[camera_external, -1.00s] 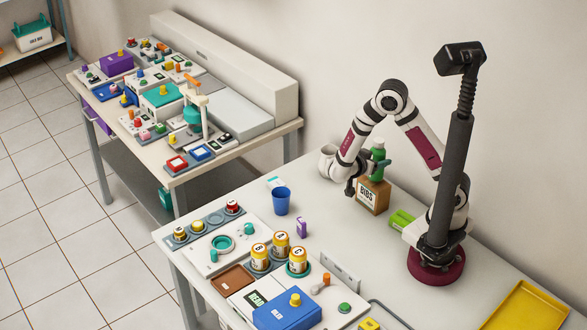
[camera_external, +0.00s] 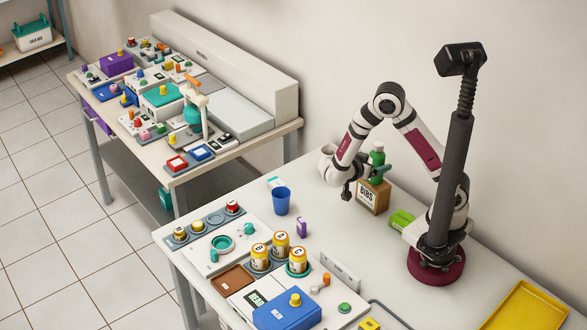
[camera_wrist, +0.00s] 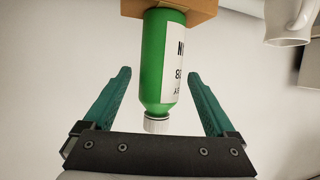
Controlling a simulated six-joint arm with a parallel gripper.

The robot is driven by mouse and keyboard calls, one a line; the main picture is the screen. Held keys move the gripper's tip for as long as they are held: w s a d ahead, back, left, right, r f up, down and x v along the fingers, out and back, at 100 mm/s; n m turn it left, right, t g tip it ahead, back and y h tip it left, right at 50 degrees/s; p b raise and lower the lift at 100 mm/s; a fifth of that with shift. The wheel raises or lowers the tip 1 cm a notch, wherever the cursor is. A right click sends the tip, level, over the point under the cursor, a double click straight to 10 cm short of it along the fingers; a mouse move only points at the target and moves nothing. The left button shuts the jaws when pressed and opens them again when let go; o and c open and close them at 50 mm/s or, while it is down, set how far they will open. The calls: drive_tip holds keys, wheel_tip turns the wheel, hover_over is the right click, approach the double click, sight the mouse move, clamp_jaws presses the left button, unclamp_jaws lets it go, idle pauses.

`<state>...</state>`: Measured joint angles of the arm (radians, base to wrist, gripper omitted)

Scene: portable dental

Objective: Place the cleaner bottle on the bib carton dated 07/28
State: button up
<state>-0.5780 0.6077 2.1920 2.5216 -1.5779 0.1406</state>
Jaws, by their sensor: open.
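The green cleaner bottle (camera_external: 377,153) stands upright on top of the brown bib carton (camera_external: 373,197) marked "BIBS". The carton's date is not legible. In the wrist view the bottle (camera_wrist: 152,62) shows its white cap and part of a white label, with the carton (camera_wrist: 190,8) beyond its base. My gripper (camera_wrist: 158,74) is open, its teal fingers on either side of the bottle with a gap on both sides. In the external view my gripper (camera_external: 380,170) is beside the bottle, just above the carton's top.
A green box (camera_external: 402,219) lies right of the carton, near my base. A blue cup (camera_external: 281,201) and a small purple box (camera_external: 301,227) stand to the left. A white mug (camera_wrist: 287,22) shows in the wrist view. Labelled jars (camera_external: 281,246) stand at the front. Table between is clear.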

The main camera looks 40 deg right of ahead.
sight(372, 163)
drive_tip(key=v, duration=0.5)
drive_tip(key=w+a+r+t+y, duration=0.25)
drive_tip(key=w+t+y, duration=0.35)
drive_tip(key=w, duration=0.4)
drive_tip(key=a+r+n+t+y, duration=0.1)
drive_tip(key=a+r+n+y, duration=0.4)
drive_tip(key=a+y, duration=0.3)
drive_tip(key=s+d+f+n+g, duration=0.1)
drive_tip(key=s+d+g, duration=0.3)
drive_tip(key=s, duration=0.9)
drive_tip(key=s+d+f+n+g+y, duration=0.1)
drive_tip(key=s+d+n+g, duration=0.3)
drive_tip(key=s, duration=1)
drive_tip(key=shift+d+f+g, duration=0.25)
drive_tip(key=shift+d+g, duration=0.1)
drive_tip(key=shift+g, duration=0.55)
